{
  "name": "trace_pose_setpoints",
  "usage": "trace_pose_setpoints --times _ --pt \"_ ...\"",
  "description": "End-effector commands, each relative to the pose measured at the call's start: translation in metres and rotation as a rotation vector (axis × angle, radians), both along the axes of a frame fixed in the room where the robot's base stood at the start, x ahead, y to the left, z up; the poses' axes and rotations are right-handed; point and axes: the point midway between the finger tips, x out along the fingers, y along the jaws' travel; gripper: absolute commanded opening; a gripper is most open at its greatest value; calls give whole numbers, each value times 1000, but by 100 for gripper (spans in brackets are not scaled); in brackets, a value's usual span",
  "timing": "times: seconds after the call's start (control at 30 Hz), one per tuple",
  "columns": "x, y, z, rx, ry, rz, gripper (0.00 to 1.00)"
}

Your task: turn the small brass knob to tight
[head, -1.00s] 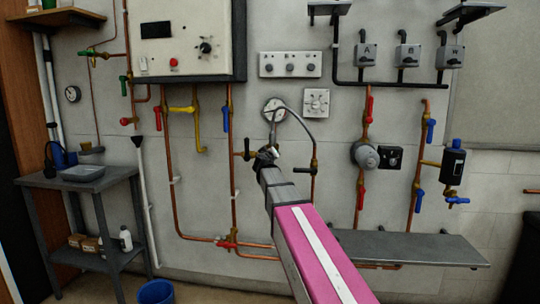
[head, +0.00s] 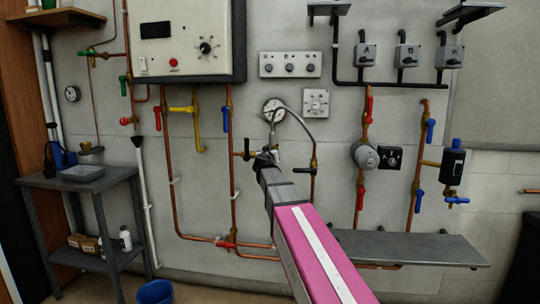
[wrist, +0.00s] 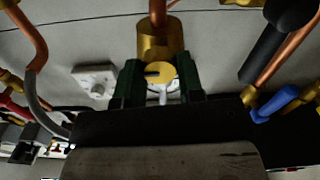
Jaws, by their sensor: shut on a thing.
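The small brass knob (wrist: 161,72) shows in the wrist view as a round brass face with a dark mark on its left side. It sits just below a larger brass fitting on a copper pipe. My gripper (wrist: 160,80) has its dark green fingers on either side of the knob and is shut on it. In the head view my gripper (head: 266,157) is at the wall, below the round gauge (head: 274,110) and grey hose. There the knob is hidden behind my gripper. I cannot read any tight marking.
A black-handled valve (head: 246,155) is close left of my gripper, and a brass valve on the hose (head: 313,165) is close right. A grey shelf (head: 410,249) juts out at lower right. In the wrist view a blue lever (wrist: 276,104) is at right.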

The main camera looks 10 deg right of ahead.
Motion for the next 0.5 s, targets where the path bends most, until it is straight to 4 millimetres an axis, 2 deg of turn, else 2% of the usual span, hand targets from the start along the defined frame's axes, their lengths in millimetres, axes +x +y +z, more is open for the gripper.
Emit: trace_pose_setpoints --times 0.3,0.33,0.37,0.4,0.5 --pt "-1 0 -1 3 1 -1 11" --pt "-1 0 -1 3 1 -1 45" --pt "-1 0 -1 3 1 -1 55" --pt "-1 0 -1 2 1 -1 60" --pt "-1 0 -1 2 0 0 60"
